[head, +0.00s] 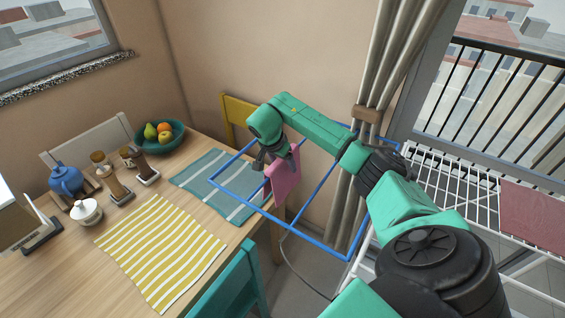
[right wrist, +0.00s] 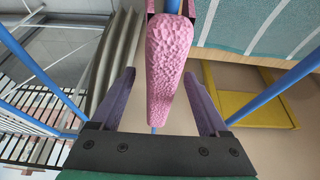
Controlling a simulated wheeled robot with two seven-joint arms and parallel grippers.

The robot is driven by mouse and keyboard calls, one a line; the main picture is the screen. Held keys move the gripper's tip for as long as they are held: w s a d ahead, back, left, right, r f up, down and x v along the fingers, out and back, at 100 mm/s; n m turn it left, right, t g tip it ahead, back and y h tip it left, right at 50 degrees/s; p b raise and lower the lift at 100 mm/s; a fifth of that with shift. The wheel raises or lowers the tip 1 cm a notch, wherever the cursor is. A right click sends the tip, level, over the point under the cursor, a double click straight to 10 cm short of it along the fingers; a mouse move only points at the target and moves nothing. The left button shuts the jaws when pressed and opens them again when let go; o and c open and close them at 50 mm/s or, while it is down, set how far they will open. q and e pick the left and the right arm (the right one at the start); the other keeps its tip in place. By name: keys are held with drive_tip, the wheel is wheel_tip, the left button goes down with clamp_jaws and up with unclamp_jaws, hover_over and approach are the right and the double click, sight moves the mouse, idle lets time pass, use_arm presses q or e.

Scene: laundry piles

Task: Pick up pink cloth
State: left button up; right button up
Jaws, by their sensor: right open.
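The pink cloth (head: 285,178) hangs over a blue rail of a blue frame (head: 330,250) by the table's far right corner. My right gripper (head: 271,160) is at the cloth's upper part in the head view and hides some of it. In the right wrist view, the pink cloth (right wrist: 172,55) hangs between the two dark fingers of my right gripper (right wrist: 158,75), which is open with a finger on either side. Gaps show between the cloth and the fingers. My left gripper is not in view.
The wooden table (head: 85,255) holds a yellow striped cloth (head: 160,250), a teal striped cloth (head: 215,185), a fruit bowl (head: 170,142) and a blue teapot (head: 66,180). A white drying rack (head: 450,185) with a red cloth (head: 540,212) stands right. A curtain (head: 395,70) hangs behind my arm.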

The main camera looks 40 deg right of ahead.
clamp_jaws()
